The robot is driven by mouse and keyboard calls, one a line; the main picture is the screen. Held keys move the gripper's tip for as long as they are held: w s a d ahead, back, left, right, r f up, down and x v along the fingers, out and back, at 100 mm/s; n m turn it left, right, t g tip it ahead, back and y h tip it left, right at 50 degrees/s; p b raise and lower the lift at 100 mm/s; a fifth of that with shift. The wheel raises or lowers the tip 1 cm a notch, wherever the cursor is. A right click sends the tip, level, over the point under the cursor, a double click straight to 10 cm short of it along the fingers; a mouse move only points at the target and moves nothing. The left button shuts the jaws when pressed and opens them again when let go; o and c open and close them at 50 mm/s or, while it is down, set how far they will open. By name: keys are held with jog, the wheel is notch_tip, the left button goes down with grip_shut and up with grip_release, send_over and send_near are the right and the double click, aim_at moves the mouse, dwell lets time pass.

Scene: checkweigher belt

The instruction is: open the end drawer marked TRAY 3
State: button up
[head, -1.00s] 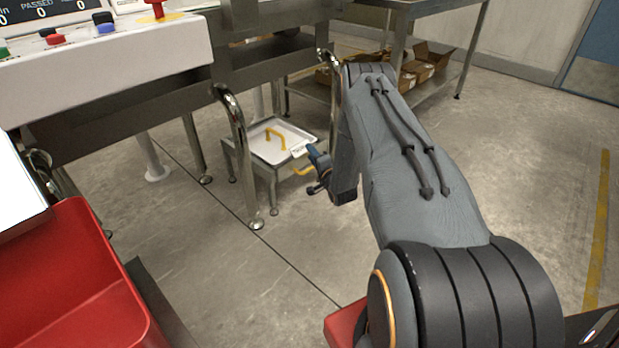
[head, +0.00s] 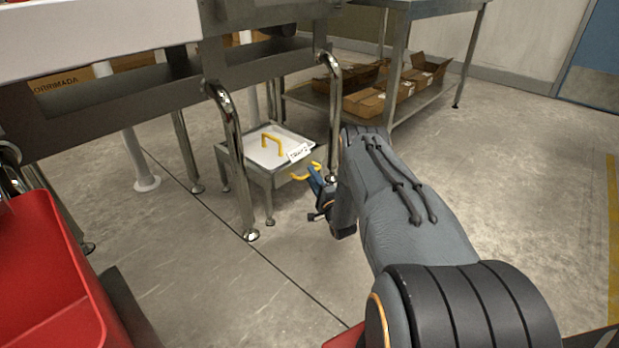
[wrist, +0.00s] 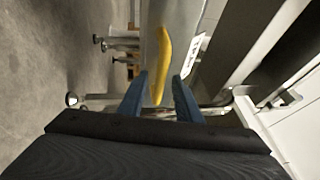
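The low metal stand (head: 258,172) under the belt frame holds a white-topped tray unit (head: 258,149) with a yellow handle (head: 272,138) on top. A white label (head: 299,152) sits at its front edge; its writing is too small to read surely. A yellow front handle (head: 304,174) sticks out below the label. My gripper (head: 315,178) is beside this handle. In the wrist view, my blue fingers (wrist: 160,76) are apart, and the yellow handle (wrist: 164,55) shows between them, its lower end overlapping the gap. I cannot tell whether they touch. The drawer looks shut.
A shiny bent leg (head: 232,150) of the belt frame stands left of the stand, and another (head: 334,95) rises close behind my gripper. A red bin (head: 45,270) is at left. A shelf with cardboard boxes (head: 365,104) is behind. Floor at right is clear.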

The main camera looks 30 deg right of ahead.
jog(key=shift+w+d+r+b, duration=0.15)
jog(key=shift+w+b, duration=0.15)
jog(key=shift+w, duration=0.75)
grip_shut()
